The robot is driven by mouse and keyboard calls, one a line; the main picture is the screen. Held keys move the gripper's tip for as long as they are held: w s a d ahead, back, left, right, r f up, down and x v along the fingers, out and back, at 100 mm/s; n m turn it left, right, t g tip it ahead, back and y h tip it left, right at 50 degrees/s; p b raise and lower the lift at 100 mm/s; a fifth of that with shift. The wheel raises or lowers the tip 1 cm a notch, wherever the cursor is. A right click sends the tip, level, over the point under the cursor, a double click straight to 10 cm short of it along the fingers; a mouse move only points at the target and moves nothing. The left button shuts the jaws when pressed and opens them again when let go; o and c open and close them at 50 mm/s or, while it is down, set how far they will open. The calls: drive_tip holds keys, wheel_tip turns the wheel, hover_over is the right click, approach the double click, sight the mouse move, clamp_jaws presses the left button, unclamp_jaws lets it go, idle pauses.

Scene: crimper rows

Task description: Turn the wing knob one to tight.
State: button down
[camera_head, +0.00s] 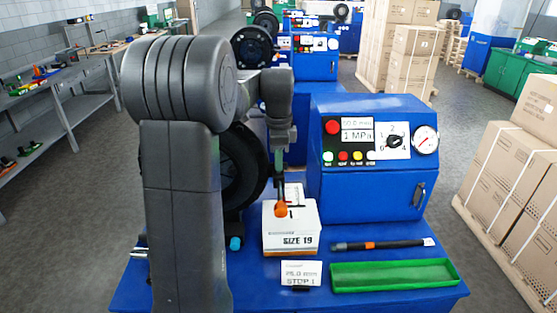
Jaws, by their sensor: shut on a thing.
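A small orange piece (282,209), which looks like the wing knob, shows at the top front of the white box marked SIZE 19 (291,240). My gripper (280,186) points down at it from above and is shut on it. The fingers are small and dark here, and the exact grip is hard to make out. How far the knob is turned cannot be told. My arm hides much of the round black crimper head (243,170) behind it.
The blue control cabinet (366,186) with a gauge and black dial stands right of the gripper. Cartons (521,187) stand at the right across the aisle.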

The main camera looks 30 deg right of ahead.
idle(0.5)
drive_tip(key=c, duration=1.5)
unclamp_jaws()
wheel_tip(320, 180, up, 14)
drive_tip(key=shift+f+b, duration=0.1)
drive_tip(key=shift+b, duration=0.5)
wheel_tip(320, 180, down, 14)
drive_tip(key=shift+r+p, duration=0.1)
drive_tip(key=shift+p, duration=0.5)
